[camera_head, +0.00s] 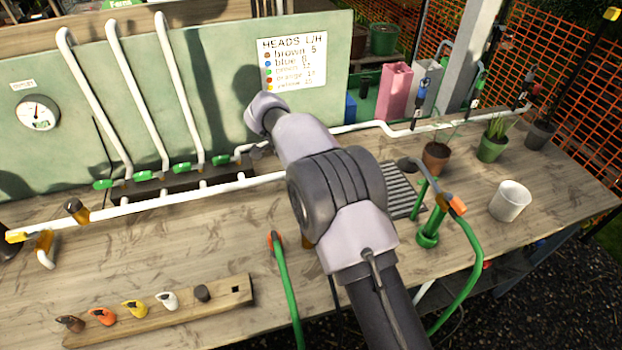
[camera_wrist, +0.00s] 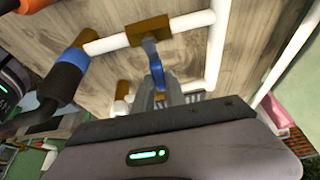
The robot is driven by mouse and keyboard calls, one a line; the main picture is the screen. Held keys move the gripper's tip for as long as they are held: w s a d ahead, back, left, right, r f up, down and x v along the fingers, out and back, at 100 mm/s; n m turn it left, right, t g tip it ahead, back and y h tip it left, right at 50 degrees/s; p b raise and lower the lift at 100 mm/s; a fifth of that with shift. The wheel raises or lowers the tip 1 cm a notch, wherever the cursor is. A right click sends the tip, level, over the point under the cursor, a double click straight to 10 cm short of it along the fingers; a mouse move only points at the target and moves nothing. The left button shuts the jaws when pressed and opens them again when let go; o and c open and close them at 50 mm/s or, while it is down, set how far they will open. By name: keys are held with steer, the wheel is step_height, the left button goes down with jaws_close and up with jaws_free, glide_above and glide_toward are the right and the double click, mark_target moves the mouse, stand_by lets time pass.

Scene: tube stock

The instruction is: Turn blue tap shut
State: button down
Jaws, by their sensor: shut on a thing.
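The blue tap shows in the wrist view as a blue lever (camera_wrist: 154,66) below a brass-brown valve body (camera_wrist: 148,30) on a white pipe. My gripper (camera_wrist: 163,95) is shut on the blue lever; the jaws are partly hidden by my wrist housing. The lever runs roughly in line with the jaws and across the white pipe. In the head view my arm covers the gripper and the blue tap.
A white pipe (camera_head: 150,205) runs along the wooden bench. Several green taps (camera_head: 143,176) sit at the back panel. A wooden rack (camera_head: 160,313) holds coloured heads in front. Potted plants and a white cup (camera_head: 510,201) stand at right. A blue-collared dark fitting (camera_wrist: 63,78) is close at left.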

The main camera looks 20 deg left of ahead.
steer(key=c, duration=1.4)
jaws_free()
steer(key=shift+o, duration=0.2)
steer(key=shift+r, duration=0.1)
steer(key=p+v, duration=0.7)
steer(key=v, duration=1)
steer(key=shift+r, duration=0.15)
